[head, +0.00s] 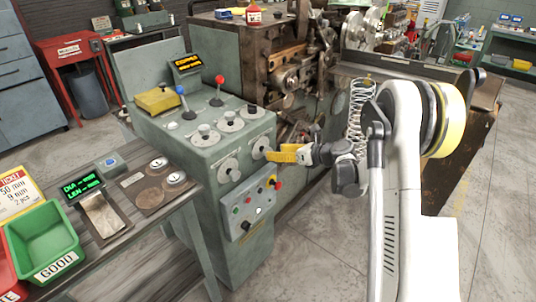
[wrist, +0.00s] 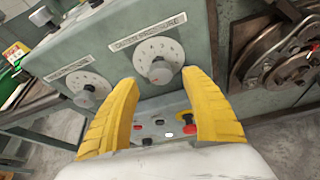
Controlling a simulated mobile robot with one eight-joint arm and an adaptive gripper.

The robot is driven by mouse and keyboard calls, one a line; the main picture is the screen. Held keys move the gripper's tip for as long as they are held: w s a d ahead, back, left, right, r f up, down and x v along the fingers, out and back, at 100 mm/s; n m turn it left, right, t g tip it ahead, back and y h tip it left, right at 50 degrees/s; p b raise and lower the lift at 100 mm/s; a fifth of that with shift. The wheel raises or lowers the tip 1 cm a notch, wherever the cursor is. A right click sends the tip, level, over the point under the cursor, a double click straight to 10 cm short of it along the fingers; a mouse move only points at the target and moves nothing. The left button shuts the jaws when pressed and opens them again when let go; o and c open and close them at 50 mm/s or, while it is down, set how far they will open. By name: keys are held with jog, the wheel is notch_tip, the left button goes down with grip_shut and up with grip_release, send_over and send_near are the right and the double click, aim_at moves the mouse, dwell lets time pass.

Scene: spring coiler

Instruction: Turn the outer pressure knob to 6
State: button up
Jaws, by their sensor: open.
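The outer pressure knob (wrist: 158,73) is a grey round knob on a white numbered dial, below a label that seems to read OUTER PRESSURE. In the head view it is the right knob (head: 259,150) on the front of the green console. My gripper (wrist: 160,77) has yellow fingers spread apart, with the knob showing between their tips; no contact is visible. In the head view my gripper (head: 272,155) is just right of the dial. The knob's pointer and exact setting are too small to read.
A second pressure knob (wrist: 85,98) is to the left on the same face. A lower panel (head: 252,208) with buttons and a red knob lies below my gripper. Levers (head: 219,85) rise from the console top. A coiling machine (head: 290,75) stands behind to the right.

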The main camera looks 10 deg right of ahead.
aim_at(266, 150)
jog(key=b+x, duration=0.1)
jog(key=x, duration=0.3)
jog(key=shift+w+a+f, duration=0.1)
jog(key=shift+w+a, duration=0.1)
jog(key=shift+w, duration=0.15)
jog(key=shift+c, duration=0.4)
jog(key=c, duration=1.1)
